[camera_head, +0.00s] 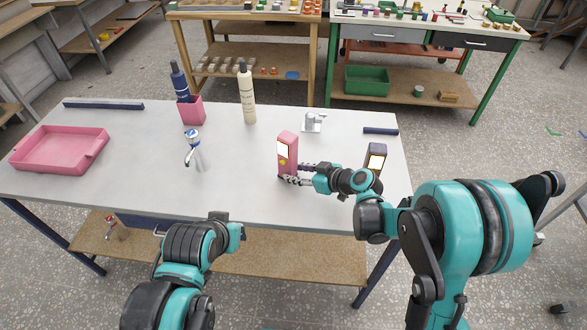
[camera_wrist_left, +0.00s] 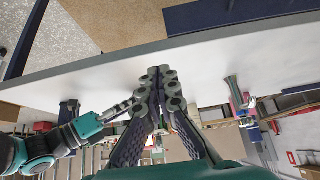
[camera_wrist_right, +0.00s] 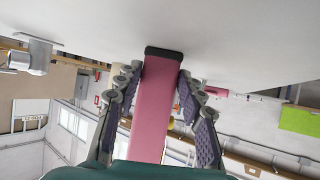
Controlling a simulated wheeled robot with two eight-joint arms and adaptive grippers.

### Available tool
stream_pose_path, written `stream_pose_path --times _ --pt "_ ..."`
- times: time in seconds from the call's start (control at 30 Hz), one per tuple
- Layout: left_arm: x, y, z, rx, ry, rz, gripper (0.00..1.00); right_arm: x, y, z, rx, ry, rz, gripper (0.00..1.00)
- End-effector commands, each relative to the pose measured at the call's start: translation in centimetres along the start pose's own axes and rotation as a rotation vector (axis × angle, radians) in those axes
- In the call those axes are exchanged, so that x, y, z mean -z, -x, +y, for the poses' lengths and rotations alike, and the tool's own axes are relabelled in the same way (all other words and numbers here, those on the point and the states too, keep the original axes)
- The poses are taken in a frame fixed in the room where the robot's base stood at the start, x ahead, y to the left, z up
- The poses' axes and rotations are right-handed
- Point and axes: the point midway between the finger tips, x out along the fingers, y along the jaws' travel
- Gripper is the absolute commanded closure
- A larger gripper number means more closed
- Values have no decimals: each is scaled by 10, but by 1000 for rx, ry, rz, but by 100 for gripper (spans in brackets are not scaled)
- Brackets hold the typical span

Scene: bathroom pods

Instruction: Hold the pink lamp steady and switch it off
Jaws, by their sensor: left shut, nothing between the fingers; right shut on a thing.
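The pink lamp (camera_head: 287,147) stands upright on the white table, with a lit white panel and a small yellow spot below it on its front. My right gripper (camera_head: 284,174) is shut around the lamp's lower part. In the right wrist view, the pink body (camera_wrist_right: 154,105) runs between the two fingers, with its dark base end by the table top. My left arm reaches up at the table's front edge in the head view, its fingertips not clear there. In the left wrist view, my left gripper (camera_wrist_left: 160,75) is shut with nothing between its fingers.
A dark blue lamp (camera_head: 376,158) with a lit panel stands close to my right arm. A tap (camera_head: 195,150), a pink tray (camera_head: 60,150), a cream bottle (camera_head: 247,95), a pink cup (camera_head: 191,111) and a grey metal fixture (camera_head: 313,122) are on the table. The front middle is clear.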

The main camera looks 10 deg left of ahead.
Motion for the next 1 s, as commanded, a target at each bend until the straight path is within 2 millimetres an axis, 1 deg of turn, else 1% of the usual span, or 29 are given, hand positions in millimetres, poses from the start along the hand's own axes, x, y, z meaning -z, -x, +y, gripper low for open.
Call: stream_pose_path --times 0.23,0.37,0.47,0.57,0.7,0.8,0.9,1.0 --pt "0 -1 0 2 -7 1 100 -1 0 0 1 0 -1 82" --pt "7 -9 -2 29 -108 17 100 -1 0 0 1 0 -1 82" --pt "19 -23 -6 82 -299 46 100 0 0 0 1 0 -1 82" --pt "36 -41 -8 161 -571 83 100 0 0 0 1 0 -1 82" --pt "60 -61 -2 290 -980 131 100 0 0 0 0 0 -1 82" --pt "73 -71 7 381 -1242 157 100 0 0 0 0 0 -1 82" --pt "83 -76 16 462 -1451 174 100 0 0 0 0 0 -1 82" --pt "89 -79 24 523 -1598 183 100 0 0 0 0 0 -1 82"
